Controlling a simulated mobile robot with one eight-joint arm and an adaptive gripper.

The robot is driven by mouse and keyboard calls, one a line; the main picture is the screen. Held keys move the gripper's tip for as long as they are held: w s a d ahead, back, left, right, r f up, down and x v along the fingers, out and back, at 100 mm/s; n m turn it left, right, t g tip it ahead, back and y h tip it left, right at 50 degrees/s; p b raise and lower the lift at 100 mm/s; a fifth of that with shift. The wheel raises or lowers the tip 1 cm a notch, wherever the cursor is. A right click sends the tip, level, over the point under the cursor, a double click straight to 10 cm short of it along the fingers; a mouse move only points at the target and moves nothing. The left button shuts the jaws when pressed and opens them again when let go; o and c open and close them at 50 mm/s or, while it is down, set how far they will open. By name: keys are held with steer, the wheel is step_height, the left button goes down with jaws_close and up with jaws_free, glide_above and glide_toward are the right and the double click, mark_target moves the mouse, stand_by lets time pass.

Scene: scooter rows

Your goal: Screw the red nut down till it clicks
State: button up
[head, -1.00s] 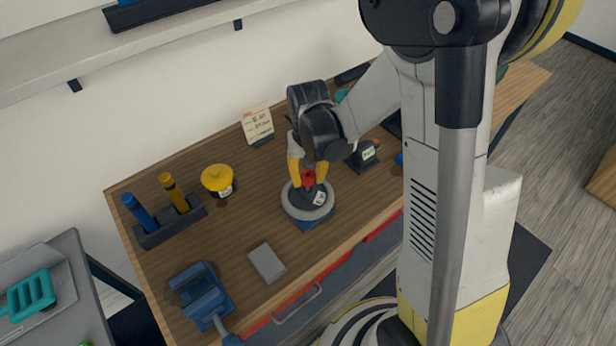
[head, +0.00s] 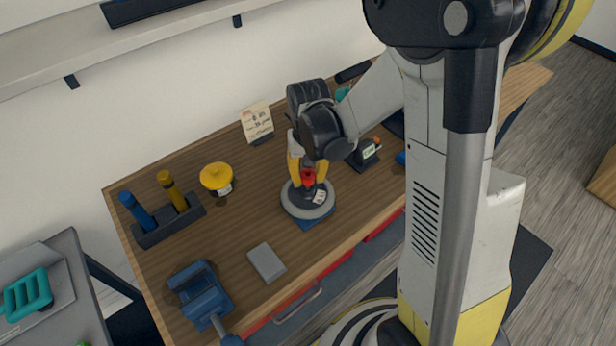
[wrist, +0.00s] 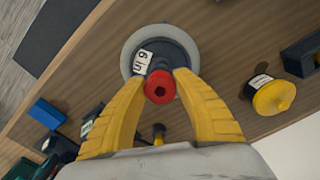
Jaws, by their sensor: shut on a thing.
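The red nut (head: 308,178) sits at the top of a dark hub on a round grey disc (head: 308,211), which rests on a blue base on the workbench. In the wrist view my gripper (wrist: 161,80) is shut on the nut. A white label with dark marks (wrist: 142,62) lies on the hub beside it. The threads under the nut are hidden.
A yellow-lidded jar (head: 216,178) and a rack (head: 168,222) with a blue and a yellow tool stand left. A grey block (head: 266,263) and blue vise (head: 203,300) are in front. A small display (head: 368,152) stands close right. A note card (head: 257,121) stands behind.

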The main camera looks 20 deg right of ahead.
steer(key=shift+f, duration=0.15)
steer(key=shift+f+b, duration=0.35)
steer(key=shift+b, duration=0.1)
steer(key=shift+f+b, duration=0.7)
steer(key=shift+f, duration=0.05)
steer(key=o, duration=1.1)
step_height(320, 180, up, 12)
steer(key=shift+s, duration=0.1)
